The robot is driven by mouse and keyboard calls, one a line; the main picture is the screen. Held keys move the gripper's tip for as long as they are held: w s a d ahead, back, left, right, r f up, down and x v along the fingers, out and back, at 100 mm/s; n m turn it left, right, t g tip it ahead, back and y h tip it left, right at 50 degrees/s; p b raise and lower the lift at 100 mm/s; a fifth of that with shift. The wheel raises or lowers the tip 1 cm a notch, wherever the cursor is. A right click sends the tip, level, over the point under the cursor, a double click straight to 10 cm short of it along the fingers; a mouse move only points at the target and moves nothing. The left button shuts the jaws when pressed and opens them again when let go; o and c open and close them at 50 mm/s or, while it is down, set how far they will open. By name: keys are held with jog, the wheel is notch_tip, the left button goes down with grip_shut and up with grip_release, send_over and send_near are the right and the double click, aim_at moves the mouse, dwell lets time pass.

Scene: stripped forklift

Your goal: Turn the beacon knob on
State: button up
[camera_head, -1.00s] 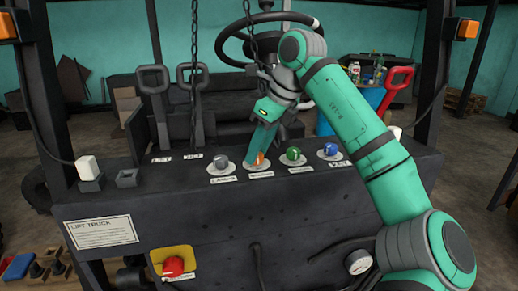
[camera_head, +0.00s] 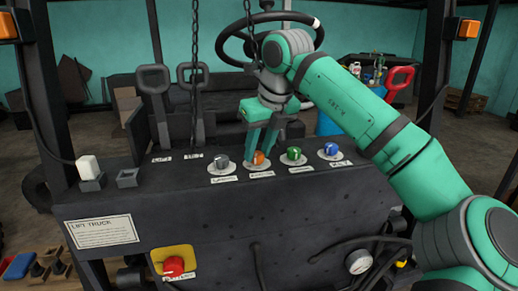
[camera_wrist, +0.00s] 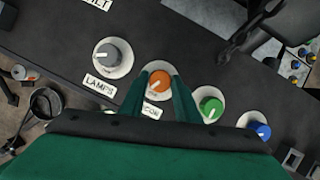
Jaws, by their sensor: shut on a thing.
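The orange knob (camera_head: 259,157) sits on a round pale plate in the row of knobs on the dark console. Its label is partly covered in the wrist view, where "CON" can be read. My gripper (camera_head: 259,151) comes down on it from above and behind, its green fingers on either side. In the wrist view my gripper (camera_wrist: 160,82) has its fingertips at both sides of the orange knob (camera_wrist: 160,81), closed on it. The knob's white pointer line shows in part between the fingers, slanting.
A grey LAMPS knob (camera_head: 221,162) is close on the left; a green knob (camera_head: 294,153) and a blue knob (camera_head: 331,148) are on the right. Levers (camera_head: 153,78), hanging chains and the steering wheel (camera_head: 232,40) stand behind. A red button (camera_head: 173,266) is on the front face.

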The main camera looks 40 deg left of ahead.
jog(key=m+t, duration=0.1)
jog(key=m, duration=0.2)
jog(key=m+t+h, duration=0.1)
jog(key=m, duration=0.2)
jog(key=shift+s+a+m, duration=0.1)
jog(key=shift+s+m, duration=0.05)
jog(key=shift+m, duration=0.25)
dwell(0.4)
jog(key=o, duration=1)
jog(key=shift+h, duration=0.3)
jog(key=shift+o, duration=0.2)
jog(key=shift+r, duration=0.1)
